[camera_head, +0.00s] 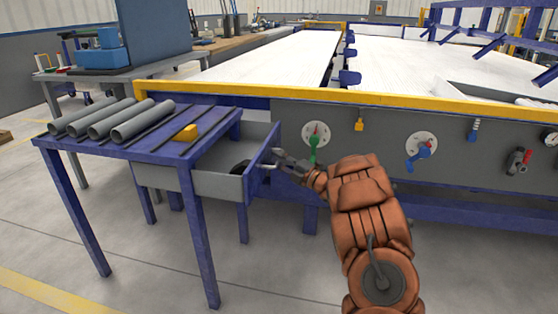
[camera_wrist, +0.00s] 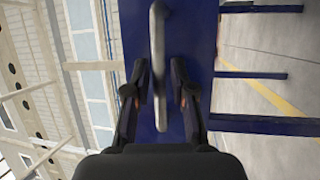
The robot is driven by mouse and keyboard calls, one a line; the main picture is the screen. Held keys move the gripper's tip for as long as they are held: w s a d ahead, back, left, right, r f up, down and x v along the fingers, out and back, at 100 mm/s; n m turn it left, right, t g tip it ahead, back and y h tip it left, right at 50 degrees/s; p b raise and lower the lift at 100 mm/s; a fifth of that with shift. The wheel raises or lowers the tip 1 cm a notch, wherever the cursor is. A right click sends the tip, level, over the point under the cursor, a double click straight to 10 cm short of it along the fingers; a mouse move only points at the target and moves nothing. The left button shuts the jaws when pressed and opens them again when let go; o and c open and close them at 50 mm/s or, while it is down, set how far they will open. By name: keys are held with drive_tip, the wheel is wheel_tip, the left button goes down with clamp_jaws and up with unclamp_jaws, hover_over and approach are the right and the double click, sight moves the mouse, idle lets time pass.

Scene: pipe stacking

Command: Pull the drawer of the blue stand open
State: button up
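The blue stand (camera_head: 165,150) is at the left in the head view. Its grey drawer (camera_head: 200,183) is pulled out to the right, showing its inside. The drawer's blue front panel (camera_head: 262,148) faces my gripper (camera_head: 279,158). In the wrist view, the pale bar handle (camera_wrist: 158,50) runs up the blue panel (camera_wrist: 195,40). My gripper (camera_wrist: 160,85) is open there, one finger on each side of the handle, with gaps visible between fingers and bar.
Several grey pipes (camera_head: 130,123) and a yellow block (camera_head: 186,133) lie on the stand's top. A dark object (camera_head: 240,167) is inside the drawer. A large table with a yellow edge (camera_head: 330,96) and dial panel stands behind my arm. Floor in front is clear.

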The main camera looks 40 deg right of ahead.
drive_tip(key=shift+o, duration=0.8)
drive_tip(key=shift+s, duration=0.1)
drive_tip(key=v, duration=1.1)
drive_tip(key=shift+s+d, duration=0.2)
drive_tip(key=shift+s, duration=0.15)
drive_tip(key=shift+f, duration=0.1)
